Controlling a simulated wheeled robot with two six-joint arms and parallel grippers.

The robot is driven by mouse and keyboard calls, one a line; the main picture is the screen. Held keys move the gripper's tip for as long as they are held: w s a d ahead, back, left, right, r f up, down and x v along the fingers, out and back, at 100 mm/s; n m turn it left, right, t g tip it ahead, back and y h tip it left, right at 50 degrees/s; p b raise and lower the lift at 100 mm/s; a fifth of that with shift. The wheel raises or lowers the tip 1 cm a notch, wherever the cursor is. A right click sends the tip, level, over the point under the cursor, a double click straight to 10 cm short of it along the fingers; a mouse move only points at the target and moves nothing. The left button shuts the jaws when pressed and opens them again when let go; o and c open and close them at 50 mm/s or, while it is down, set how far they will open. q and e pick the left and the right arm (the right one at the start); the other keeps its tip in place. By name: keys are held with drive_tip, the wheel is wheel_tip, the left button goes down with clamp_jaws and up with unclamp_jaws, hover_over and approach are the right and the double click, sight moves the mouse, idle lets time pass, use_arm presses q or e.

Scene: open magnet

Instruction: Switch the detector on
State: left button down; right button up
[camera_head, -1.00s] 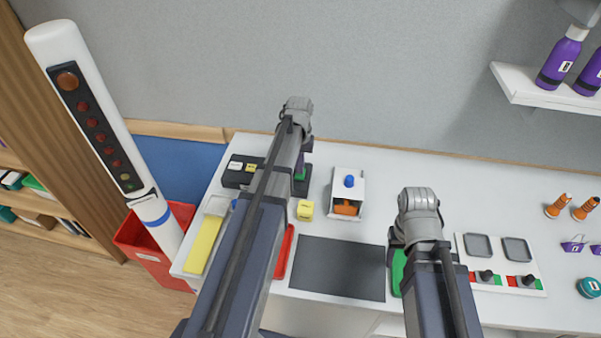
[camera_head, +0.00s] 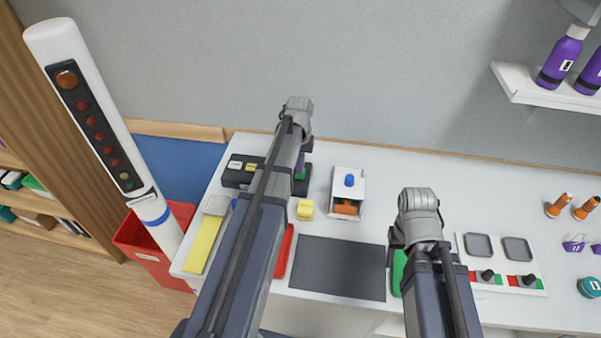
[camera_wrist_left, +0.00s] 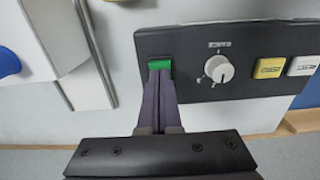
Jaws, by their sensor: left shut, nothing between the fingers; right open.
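A black control panel (camera_head: 232,178) lies at the back left of the white table, partly hidden by my left arm. In the left wrist view the panel (camera_wrist_left: 200,88) shows a green switch (camera_wrist_left: 159,64), a round white knob (camera_wrist_left: 218,69), a yellow button (camera_wrist_left: 270,68) and a white button (camera_wrist_left: 303,66). My left gripper (camera_wrist_left: 160,74) is shut and empty, its fingertips at the lower edge of the green switch; I cannot tell if they press it. My right gripper (camera_head: 397,237) is open above the table, mostly hidden by its wrist.
A tall white column with dim red lamps (camera_head: 100,130) stands by a red bin (camera_head: 150,262) at the left. A white box with a blue knob (camera_head: 349,185), a yellow block (camera_head: 305,209) and a dark mat (camera_head: 338,268) lie between my arms. A switch board (camera_head: 503,262) is at the right.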

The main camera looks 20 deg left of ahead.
use_arm(q)
drive_tip(key=shift+f+b, duration=0.65)
drive_tip(key=shift+f, duration=0.05)
use_arm(e)
drive_tip(key=shift+f, duration=0.7)
use_arm(q)
drive_tip(key=shift+r, duration=0.1)
wheel_tip(320, 180, up, 7)
drive_tip(key=p, duration=0.7)
use_arm(e)
wheel_tip(320, 180, up, 7)
